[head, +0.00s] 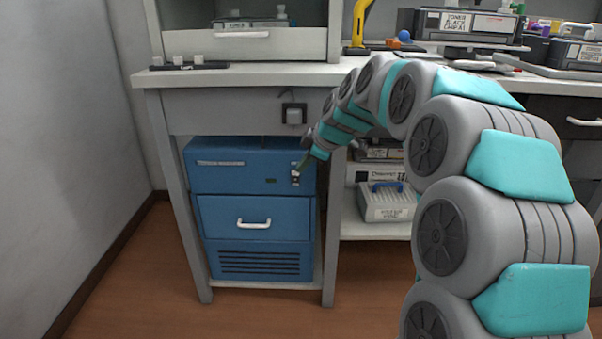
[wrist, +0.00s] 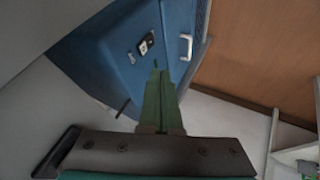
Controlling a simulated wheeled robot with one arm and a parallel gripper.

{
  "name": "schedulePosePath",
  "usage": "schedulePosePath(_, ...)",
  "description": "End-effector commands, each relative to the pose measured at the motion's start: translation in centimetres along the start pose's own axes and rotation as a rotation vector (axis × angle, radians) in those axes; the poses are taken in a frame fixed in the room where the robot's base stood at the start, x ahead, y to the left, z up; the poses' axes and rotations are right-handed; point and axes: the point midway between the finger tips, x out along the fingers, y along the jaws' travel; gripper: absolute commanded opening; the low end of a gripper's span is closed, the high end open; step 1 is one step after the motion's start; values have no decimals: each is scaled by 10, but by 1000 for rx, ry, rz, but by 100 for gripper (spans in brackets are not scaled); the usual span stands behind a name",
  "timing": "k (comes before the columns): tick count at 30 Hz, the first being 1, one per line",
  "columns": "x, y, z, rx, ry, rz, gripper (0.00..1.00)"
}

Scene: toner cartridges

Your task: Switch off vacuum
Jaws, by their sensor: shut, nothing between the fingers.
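The vacuum is a blue cabinet-like unit (head: 252,180) on a low shelf under the bench, with a white-handled drawer and a slotted lower grille. It also shows tilted in the wrist view (wrist: 115,45). A small switch (head: 295,179) sits at the upper right of its front; in the wrist view the switch (wrist: 147,43) is a dark plate with light parts. Which way it is set is too small to tell. My gripper (head: 303,165) is shut and empty, its green fingers (wrist: 156,70) pointing toward the switch. The tips appear close to it; contact cannot be told.
The bench top (head: 280,74) lies above the unit, with a table leg (head: 331,230) just right of it. A labelled white box (head: 388,205) stands on the shelf at right. Floor in front is clear.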

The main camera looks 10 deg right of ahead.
Motion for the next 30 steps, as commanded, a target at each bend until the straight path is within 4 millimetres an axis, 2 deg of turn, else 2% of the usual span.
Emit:
schedulePosePath(3, -25, 7, -2, 0, 1, 3, 0)
schedulePosePath(9, -53, 13, -3, 0, 2, 2, 0)
schedulePosePath(15, -63, 14, -2, 1, 0, -2, 0)
schedulePosePath(24, -63, 14, -2, 1, 0, -3, 0)
schedulePosePath(26, -64, 11, -4, 9, -2, -8, 0)
schedulePosePath(28, -68, -1, -6, 34, -11, -27, 0)
schedulePosePath(30, -73, -25, -10, 86, -32, -68, 0)
